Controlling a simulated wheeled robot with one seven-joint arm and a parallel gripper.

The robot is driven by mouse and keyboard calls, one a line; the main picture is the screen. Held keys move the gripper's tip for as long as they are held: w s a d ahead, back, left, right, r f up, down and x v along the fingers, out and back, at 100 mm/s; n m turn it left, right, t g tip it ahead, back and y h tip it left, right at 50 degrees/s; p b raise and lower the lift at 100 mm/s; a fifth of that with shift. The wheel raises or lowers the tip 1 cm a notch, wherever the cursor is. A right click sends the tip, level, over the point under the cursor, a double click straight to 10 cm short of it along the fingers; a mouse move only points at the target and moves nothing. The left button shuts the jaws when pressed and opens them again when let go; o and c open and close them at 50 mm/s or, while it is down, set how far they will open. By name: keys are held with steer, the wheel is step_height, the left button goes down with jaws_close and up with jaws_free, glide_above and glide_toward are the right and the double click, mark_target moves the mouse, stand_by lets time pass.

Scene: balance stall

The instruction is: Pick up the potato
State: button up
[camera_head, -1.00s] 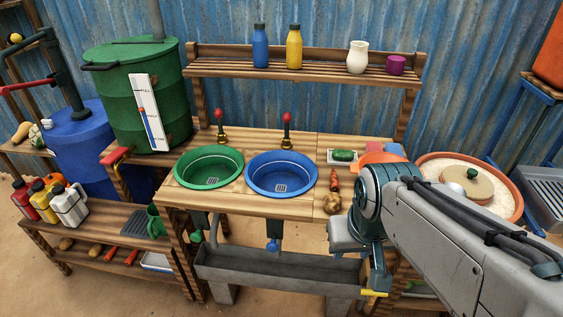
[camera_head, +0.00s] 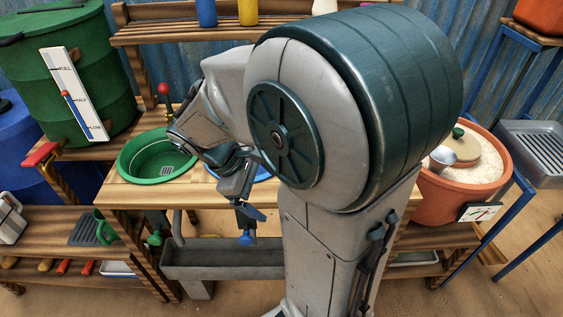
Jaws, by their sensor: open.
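The potato does not show now; my own arm covers the right part of the counter, where a brown potato lay a second ago. My gripper (camera_head: 237,184) is small in the picture, in front of the blue basin (camera_head: 262,175), and open. I see nothing held in it. Its fingertips are hard to make out against the basin and the counter edge.
The green basin (camera_head: 160,157) is set in the wooden counter (camera_head: 125,190) on the left. A grey trough (camera_head: 215,259) hangs below. A terracotta tub (camera_head: 445,203) with a pale filling stands at the right. A shelf (camera_head: 170,32) with bottles runs behind.

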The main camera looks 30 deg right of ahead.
steer(key=w+d+f+n+h+b, duration=0.1)
steer(key=w+f+n+h, duration=0.1)
steer(key=w+d+f+n+h+b, duration=0.1)
steer(key=w+f+n+h+b, duration=0.1)
steer(key=w, duration=0.1)
steer(key=w+d+f+n+g+h+b, duration=0.1)
steer(key=w+f+n+h, duration=0.1)
steer(key=h, duration=0.1)
steer(key=shift+w+d+f+n+b, duration=0.1)
steer(key=shift+w+d+n+b, duration=0.05)
steer(key=shift+w+n+b, duration=0.2)
steer(key=b+x, duration=0.1)
steer(key=x, duration=0.7)
steer(key=shift+d, duration=0.2)
steer(key=shift+r+b+x, duration=0.2)
steer(key=shift+b+x, duration=0.1)
steer(key=shift+x, duration=1.05)
steer(key=shift+r+b+x, duration=0.2)
steer(key=shift+b+x, duration=0.05)
steer(key=shift+x, duration=1.05)
steer(key=shift+s+d, duration=0.1)
steer(key=shift+d, duration=0.05)
steer(key=c, duration=1.1)
